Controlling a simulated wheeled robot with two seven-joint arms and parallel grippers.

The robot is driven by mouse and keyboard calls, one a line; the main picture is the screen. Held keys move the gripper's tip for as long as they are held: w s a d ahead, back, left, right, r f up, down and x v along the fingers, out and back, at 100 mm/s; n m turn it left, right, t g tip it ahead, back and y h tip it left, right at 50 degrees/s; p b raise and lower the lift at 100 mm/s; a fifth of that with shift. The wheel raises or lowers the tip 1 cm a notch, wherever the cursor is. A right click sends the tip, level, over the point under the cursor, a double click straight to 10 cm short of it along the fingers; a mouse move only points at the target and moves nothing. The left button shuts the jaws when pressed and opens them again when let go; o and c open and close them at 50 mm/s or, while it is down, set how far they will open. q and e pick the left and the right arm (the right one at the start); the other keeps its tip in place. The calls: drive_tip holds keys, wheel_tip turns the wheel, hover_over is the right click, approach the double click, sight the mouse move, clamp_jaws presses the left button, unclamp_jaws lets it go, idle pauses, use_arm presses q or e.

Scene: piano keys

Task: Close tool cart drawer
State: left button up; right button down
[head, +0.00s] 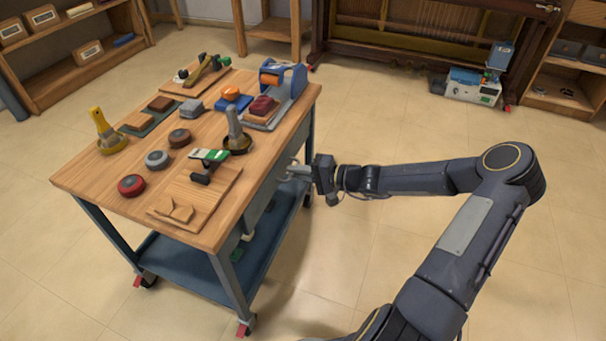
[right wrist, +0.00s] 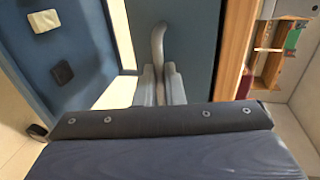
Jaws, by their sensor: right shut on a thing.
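The tool cart (head: 75,180) has a wooden top and a blue-grey metal frame. Its drawer front (head: 258,208) is a blue-grey panel just under the top, on the side facing my right arm. The drawer front also fills the upper middle of the right wrist view (right wrist: 195,40). My right gripper (head: 298,171) is at this side of the cart, just below the top's edge. In the right wrist view its fingers (right wrist: 160,86) are shut on a grey curved drawer handle (right wrist: 158,45). How far the drawer stands out cannot be told. My left gripper is not in view.
Brushes, round tins, blocks and a tape dispenser (head: 283,78) cover the cart top. A lower blue shelf (head: 190,265) and wheels are below. Wooden shelves (head: 70,60) stand at the back left, an upright piano frame (head: 420,40) behind.

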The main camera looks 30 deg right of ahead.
drive_tip(key=c, duration=1.5)
unclamp_jaws()
drive_tip(key=shift+w+a, duration=0.15)
drive_tip(key=shift+a, duration=0.05)
drive_tip(key=shift+c, duration=0.2)
drive_tip(key=shift+d, duration=0.1)
drive_tip(key=p+v, duration=0.2)
drive_tip(key=v, duration=0.5)
drive_tip(key=shift+s+d, duration=0.25)
drive_tip(key=shift+r, duration=0.1)
